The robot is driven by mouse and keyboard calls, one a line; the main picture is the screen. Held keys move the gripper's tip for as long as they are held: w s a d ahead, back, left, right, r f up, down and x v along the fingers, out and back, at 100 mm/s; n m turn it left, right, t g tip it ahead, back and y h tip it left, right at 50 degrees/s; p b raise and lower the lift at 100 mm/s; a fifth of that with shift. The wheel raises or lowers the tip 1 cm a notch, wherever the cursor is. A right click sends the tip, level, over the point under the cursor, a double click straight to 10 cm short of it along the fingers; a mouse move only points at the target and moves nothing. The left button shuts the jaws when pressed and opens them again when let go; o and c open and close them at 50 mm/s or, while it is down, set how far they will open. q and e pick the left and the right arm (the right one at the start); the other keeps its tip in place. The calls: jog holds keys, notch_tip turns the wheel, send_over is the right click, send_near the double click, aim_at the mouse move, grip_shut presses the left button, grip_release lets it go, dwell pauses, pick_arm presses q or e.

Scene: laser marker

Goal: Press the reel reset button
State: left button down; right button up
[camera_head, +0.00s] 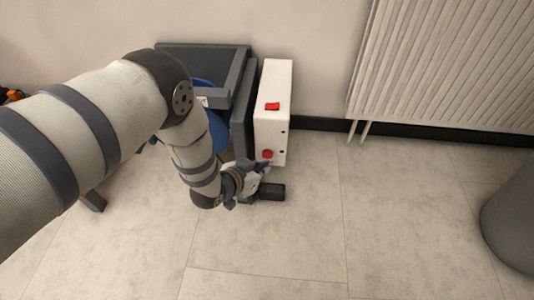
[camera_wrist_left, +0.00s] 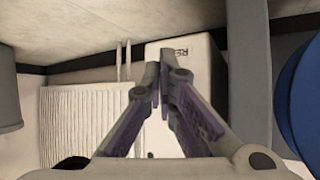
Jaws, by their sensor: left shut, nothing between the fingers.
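A white control box (camera_head: 273,85) stands upright beside a dark grey frame. It has a red switch (camera_head: 272,106) high on its face and a round red button (camera_head: 267,154) low down. My left gripper (camera_head: 264,167) is shut and empty, its fingertips close to the round button. I cannot tell whether they touch it. In the left wrist view, the shut fingertips (camera_wrist_left: 165,57) lie in front of the white box (camera_wrist_left: 184,50), which shows partly hidden lettering starting "RE". The button is hidden there. My right gripper is not in view.
A blue reel (camera_head: 217,131) sits in the dark grey frame (camera_head: 238,78), partly behind my left arm. A dark block (camera_head: 271,192) is low beside the gripper. A white radiator (camera_head: 440,65) is on the wall, and a grey bin (camera_head: 512,220) stands right. The middle floor is clear.

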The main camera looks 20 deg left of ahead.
pick_arm(q)
jog(key=s+p, duration=0.1)
jog(key=s, duration=0.1)
jog(key=s+d+p, duration=0.1)
jog(key=s+p, duration=0.1)
jog(key=s, duration=0.1)
jog(key=shift+d, duration=0.2)
jog(key=shift+w, duration=0.1)
dwell(0.7)
